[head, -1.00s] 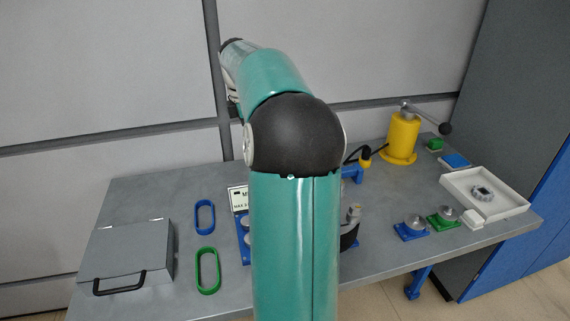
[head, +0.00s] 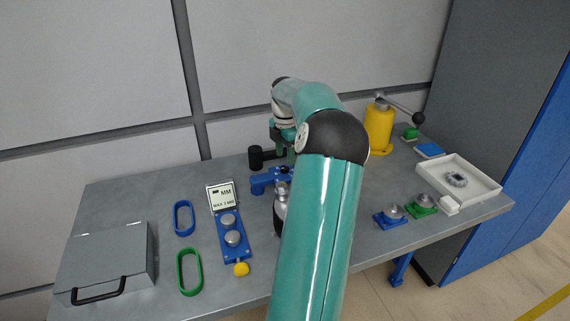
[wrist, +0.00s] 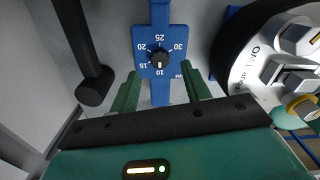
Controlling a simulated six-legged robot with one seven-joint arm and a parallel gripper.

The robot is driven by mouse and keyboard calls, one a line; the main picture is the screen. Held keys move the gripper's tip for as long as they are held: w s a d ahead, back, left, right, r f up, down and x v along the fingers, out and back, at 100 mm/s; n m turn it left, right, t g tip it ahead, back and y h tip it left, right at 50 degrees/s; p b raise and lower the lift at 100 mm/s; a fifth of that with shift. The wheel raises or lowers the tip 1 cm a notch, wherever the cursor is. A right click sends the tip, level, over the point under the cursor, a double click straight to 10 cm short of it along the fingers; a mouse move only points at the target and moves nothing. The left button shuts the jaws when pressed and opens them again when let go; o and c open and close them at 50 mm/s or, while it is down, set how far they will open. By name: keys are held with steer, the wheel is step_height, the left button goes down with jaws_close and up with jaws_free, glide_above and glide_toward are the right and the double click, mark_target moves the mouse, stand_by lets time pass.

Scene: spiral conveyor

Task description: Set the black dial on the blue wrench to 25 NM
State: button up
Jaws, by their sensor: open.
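In the wrist view the blue wrench (wrist: 180,40) carries a plate with white numbers from 10 to 30. The black dial (wrist: 160,58) sits at its middle. A pale mark on the dial seems to point down toward 10, but it is small. My gripper (wrist: 162,75) is open and empty, one green finger on each side of the wrench, just short of the dial. In the head view my gripper (head: 283,148) is low over the back of the table, partly hidden by my arm. Blue parts (head: 268,182) show below it; I cannot tell if they are the wrench.
A black cylinder (wrist: 95,86) is left of my fingers. A round metal-and-black fixture (wrist: 270,65) is close on the right.

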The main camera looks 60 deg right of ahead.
mark_target(285, 167)
steer(key=shift+f, duration=2.1)
steer(key=c, duration=1)
